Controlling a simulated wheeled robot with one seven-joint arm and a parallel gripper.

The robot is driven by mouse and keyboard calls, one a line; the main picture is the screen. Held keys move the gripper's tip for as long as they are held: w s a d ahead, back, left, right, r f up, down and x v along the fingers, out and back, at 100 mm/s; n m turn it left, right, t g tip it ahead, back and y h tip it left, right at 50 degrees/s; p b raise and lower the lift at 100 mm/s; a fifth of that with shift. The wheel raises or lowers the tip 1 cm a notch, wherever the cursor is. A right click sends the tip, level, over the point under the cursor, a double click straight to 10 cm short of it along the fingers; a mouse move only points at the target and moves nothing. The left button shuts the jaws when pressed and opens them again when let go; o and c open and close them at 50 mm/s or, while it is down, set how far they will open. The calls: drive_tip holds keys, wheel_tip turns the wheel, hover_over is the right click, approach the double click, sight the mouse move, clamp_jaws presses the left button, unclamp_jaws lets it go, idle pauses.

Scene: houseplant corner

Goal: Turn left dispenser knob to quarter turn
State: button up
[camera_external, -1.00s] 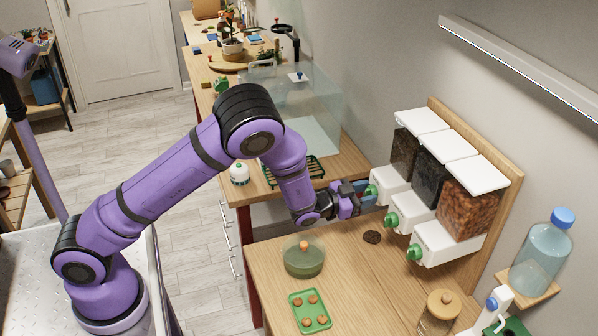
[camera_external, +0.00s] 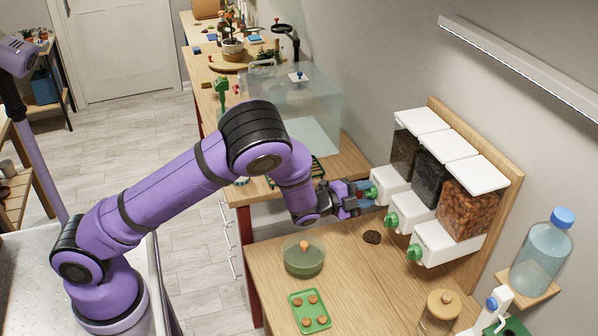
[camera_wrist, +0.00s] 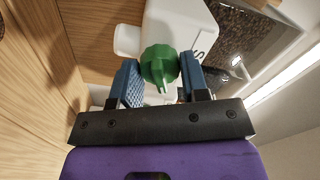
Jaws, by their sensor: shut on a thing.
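The left dispenser (camera_external: 390,181) is a white box with a clear bin of dark brown grains, the farthest of three on a wooden wall board. Its green knob (camera_wrist: 158,68) sits between the two blue fingers of my gripper (camera_wrist: 160,82) in the wrist view. The fingers are shut on the knob, one on each side. The knob's pointed tab points toward my palm. In the external view my gripper (camera_external: 366,192) reaches the front of the left dispenser, and its fingers partly hide the knob.
The middle dispenser (camera_external: 411,214) and right dispenser (camera_external: 446,242) stand beside it, each with a green knob. A dark round heap (camera_external: 372,237) lies on the table below.

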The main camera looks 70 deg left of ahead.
drive_tip(key=shift+m, duration=2.3)
drive_tip(key=o, duration=0.9)
drive_tip(key=shift+s, duration=0.1)
drive_tip(key=s, duration=1)
drive_tip(key=shift+s, duration=0.3)
